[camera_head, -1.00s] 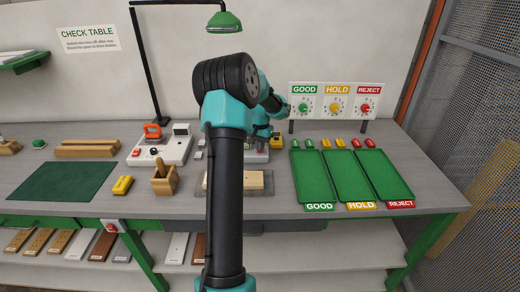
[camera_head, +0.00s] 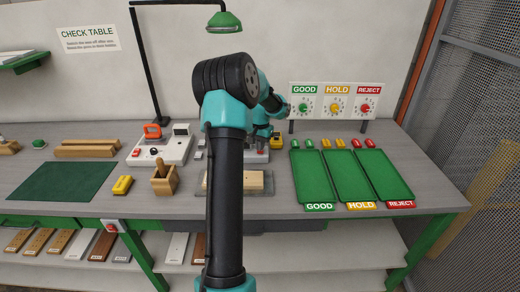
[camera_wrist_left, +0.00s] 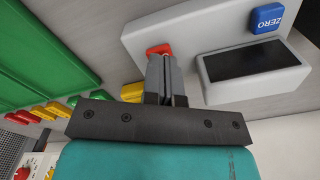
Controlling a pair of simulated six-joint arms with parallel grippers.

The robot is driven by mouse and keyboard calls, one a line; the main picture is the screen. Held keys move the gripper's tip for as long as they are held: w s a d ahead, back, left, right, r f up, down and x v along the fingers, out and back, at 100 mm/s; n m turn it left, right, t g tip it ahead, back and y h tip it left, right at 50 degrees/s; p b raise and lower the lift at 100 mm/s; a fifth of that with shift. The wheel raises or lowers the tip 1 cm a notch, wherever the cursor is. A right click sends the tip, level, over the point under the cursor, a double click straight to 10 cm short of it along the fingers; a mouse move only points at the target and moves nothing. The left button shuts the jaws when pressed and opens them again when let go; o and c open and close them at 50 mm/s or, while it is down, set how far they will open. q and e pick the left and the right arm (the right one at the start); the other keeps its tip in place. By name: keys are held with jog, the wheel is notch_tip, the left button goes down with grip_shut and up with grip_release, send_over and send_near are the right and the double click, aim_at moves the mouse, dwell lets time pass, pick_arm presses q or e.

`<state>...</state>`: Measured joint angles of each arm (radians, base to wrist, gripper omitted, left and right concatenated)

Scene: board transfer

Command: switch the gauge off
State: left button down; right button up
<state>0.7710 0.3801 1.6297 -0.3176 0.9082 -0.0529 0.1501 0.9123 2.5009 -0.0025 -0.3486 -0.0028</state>
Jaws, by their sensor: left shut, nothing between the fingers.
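The gauge (camera_wrist_left: 255,75) is a pale box with a dark, blank display (camera_wrist_left: 250,60) and a blue ZERO button (camera_wrist_left: 268,20), seen in the left wrist view. A red switch (camera_wrist_left: 158,49) sits on it, right at the tips of my left gripper (camera_wrist_left: 162,58). The fingers are shut with nothing between them. They partly cover the switch, so I cannot tell whether they touch it or which way it is set. In the head view, my left gripper (camera_head: 262,150) is over the gauge, which my arm mostly hides. My right gripper is not in view.
Green trays (camera_head: 314,178) marked GOOD, HOLD and REJECT lie to the right, with small coloured pieces behind them. A white device with an orange handle (camera_head: 152,131), a wooden holder (camera_head: 164,178) and a yellow block (camera_head: 122,185) stand to the left. A lamp (camera_head: 224,22) hangs above.

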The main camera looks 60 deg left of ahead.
pick_arm(q)
jog(key=shift+r, duration=3.05)
